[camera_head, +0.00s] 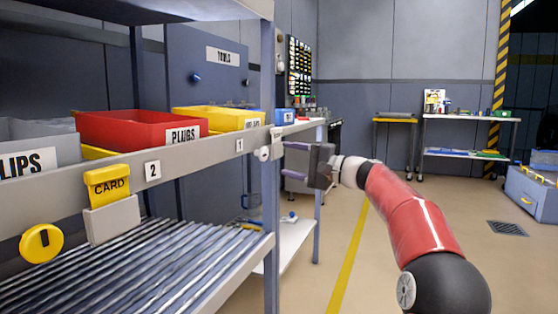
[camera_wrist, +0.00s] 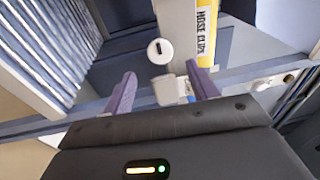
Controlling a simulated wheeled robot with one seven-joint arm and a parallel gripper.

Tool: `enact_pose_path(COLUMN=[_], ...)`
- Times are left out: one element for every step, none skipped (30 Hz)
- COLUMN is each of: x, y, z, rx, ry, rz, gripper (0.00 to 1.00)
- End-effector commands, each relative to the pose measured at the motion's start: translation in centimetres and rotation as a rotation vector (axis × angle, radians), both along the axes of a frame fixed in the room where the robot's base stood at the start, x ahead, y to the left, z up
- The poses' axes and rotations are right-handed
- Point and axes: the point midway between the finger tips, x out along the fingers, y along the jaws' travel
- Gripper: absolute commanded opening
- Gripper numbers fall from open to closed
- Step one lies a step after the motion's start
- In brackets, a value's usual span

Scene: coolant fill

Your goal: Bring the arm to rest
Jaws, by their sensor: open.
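My red arm (camera_head: 415,220) reaches from the lower right of the head view toward the right end of a shelf rack. My gripper (camera_head: 287,160) points left beside the rack's corner post, with its purple fingers apart. In the wrist view my gripper (camera_wrist: 161,69) is open, and no object is clamped between the fingers. A small white fitting (camera_wrist: 168,92) on the rack shows between them, with a round white knob (camera_wrist: 160,50) beyond. I cannot tell whether a finger touches either one.
The rack's front rail (camera_head: 205,150) carries a yellow card (camera_head: 108,186) and a yellow round tag (camera_head: 41,243). A red plugs bin (camera_head: 130,129) and a yellow bin (camera_head: 215,118) sit above. Open floor lies right of the yellow line (camera_head: 350,262); a grey chest (camera_head: 532,196) stands far right.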

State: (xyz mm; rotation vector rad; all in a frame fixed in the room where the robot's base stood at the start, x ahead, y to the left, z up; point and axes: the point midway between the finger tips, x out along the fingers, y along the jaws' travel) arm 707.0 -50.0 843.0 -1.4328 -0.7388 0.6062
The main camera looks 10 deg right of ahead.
Motion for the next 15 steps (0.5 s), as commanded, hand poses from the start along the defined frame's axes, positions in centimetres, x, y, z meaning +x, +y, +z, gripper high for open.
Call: enact_pose_path(x=[-0.3,-0.4,-0.5,-0.6,-0.6,-0.6,-0.6,-0.6,-0.6,-0.6,-0.6,-0.6,-0.7,-0.8,-1.1], y=[-0.4,-0.5,-0.6,-0.6,-0.6,-0.7,-0.7,-0.6,-0.6,-0.6,-0.6,-0.6,-0.4,-0.1,0.6], z=[-0.1,-0.1,-0.1,-0.1,-0.1,-0.1,-0.1,-0.1,-0.1,-0.1,-0.1,-0.1,0.0,0.0,0.0], rx=[0.000,0.000,0.001,0.000,0.001,0.001,0.001,0.001,0.001,0.001,0.001,-0.001,-0.005,-0.013,-0.033], ry=[0.000,0.000,0.001,0.000,0.001,0.001,0.001,0.001,0.001,0.001,0.001,0.001,0.002,0.005,0.014], rz=[-0.001,0.000,0.001,0.001,0.001,0.001,0.001,0.001,0.001,0.001,0.001,0.002,0.003,0.005,0.008], gripper=[0.58,0.58,0.58,0.58,0.58,0.58,0.58,0.58,0.58,0.58,0.58,0.58,0.58,0.58,0.58])
